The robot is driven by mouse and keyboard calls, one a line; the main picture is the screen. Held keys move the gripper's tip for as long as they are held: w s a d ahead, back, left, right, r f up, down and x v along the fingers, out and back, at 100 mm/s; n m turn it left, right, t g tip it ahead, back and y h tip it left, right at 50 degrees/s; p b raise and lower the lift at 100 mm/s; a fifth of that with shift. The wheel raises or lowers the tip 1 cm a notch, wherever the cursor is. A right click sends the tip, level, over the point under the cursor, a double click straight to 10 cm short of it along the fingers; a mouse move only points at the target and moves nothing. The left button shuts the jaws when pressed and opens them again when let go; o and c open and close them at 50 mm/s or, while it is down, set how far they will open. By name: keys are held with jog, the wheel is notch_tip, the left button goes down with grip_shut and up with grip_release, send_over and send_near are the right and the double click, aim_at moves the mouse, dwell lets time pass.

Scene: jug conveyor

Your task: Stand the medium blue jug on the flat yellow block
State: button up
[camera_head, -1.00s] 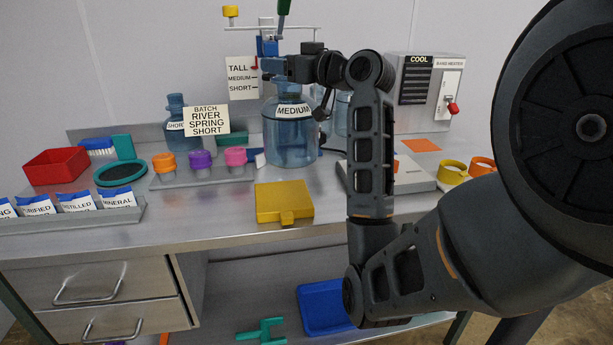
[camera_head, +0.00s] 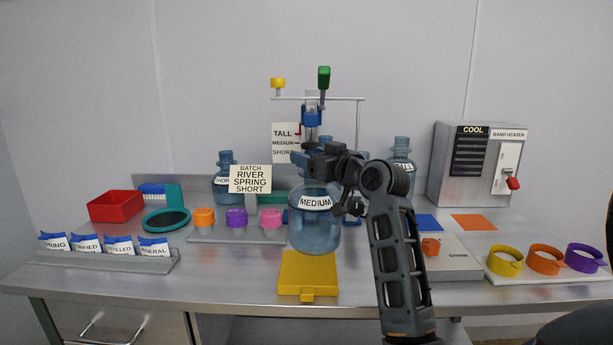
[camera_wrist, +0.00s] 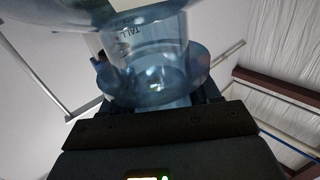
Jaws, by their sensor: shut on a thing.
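The medium blue jug (camera_head: 314,228), a translucent bottle labelled MEDIUM, is upright in the head view. My gripper (camera_head: 312,163) is shut on its neck from above and right. The flat yellow block (camera_head: 308,278) lies near the table's front, with a small tab at its front edge. The jug's base overlaps the block's rear edge in the picture; I cannot tell whether it touches the block or hangs just above. In the wrist view, the clear blue neck and flange of the jug (camera_wrist: 150,75) fill the space before my gripper; the fingertips are mostly hidden.
A short jug (camera_head: 222,188) stands behind the batch sign (camera_head: 250,180). A grey scale-like box (camera_head: 452,262) lies right, beyond my arm. A stand with a green-topped lever (camera_head: 323,78) rises behind.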

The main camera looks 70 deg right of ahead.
aim_at(306, 177)
jog(key=shift+w+a+f, duration=0.15)
jog(key=shift+w+f, duration=0.25)
jog(key=shift+w, duration=0.2)
jog(key=shift+f+p, duration=0.3)
jog(key=shift+f, duration=1.7)
jog(key=shift+f, duration=0.2)
jog(key=o, duration=1.6)
